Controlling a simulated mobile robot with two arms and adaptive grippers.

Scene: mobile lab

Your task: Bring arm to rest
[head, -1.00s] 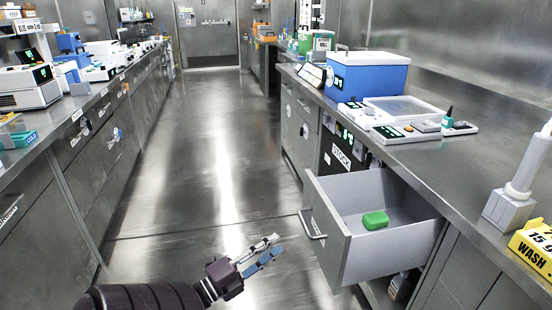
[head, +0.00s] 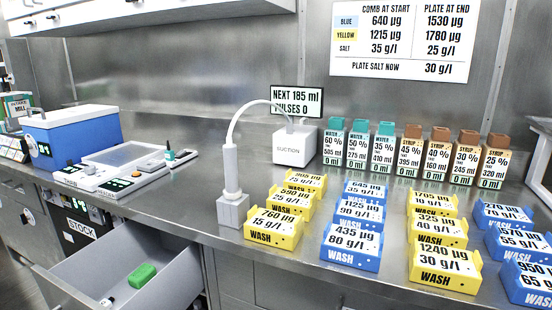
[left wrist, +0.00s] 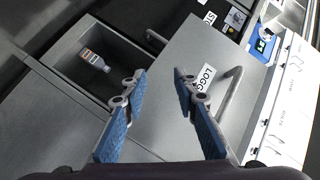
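My left gripper (left wrist: 160,76) shows in the left wrist view, with its two blue-padded fingers apart and nothing between them. Behind the fingers are a grey panel (left wrist: 178,112) with a bar handle and a partly hidden label, and a dark open compartment with a small orange-labelled bottle (left wrist: 92,60) in it. I cannot tell how far the fingers are from the panel. Neither gripper shows in the head view, and my right gripper is in no view.
An open drawer (head: 171,289) with a green block (head: 142,276) juts out below the counter at lower left. On the counter are a suction unit (head: 290,149), yellow wash blocks (head: 272,229), blue blocks (head: 352,246), several labelled bottles (head: 410,148) and a blue box (head: 72,136).

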